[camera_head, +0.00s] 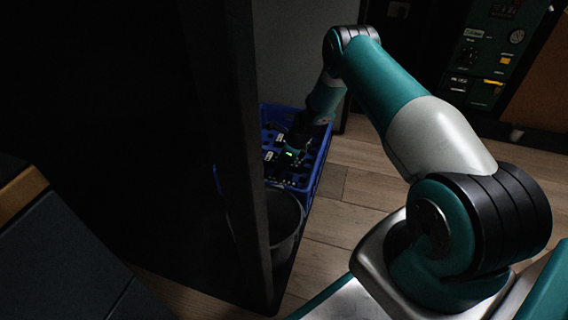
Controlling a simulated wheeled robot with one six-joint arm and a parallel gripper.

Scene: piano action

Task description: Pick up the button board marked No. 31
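A blue crate (318,176) stands on the floor in the middle of the view, partly hidden by a dark upright panel. Small dark pieces with pale labels (269,156) lie in it; they are too small and dim to read, so I cannot tell which one is the button board marked No. 31. My gripper (291,153) reaches down into the crate, among or just above these pieces. A small green light glows at its end. Its fingers are too dark and small to show whether they are open or hold anything.
A dark upright panel (233,140) stands close along the crate's left side. A grey bin (285,225) stands in front of the crate. A green control cabinet (490,60) is at the back right. Wooden floor (345,190) is clear right of the crate.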

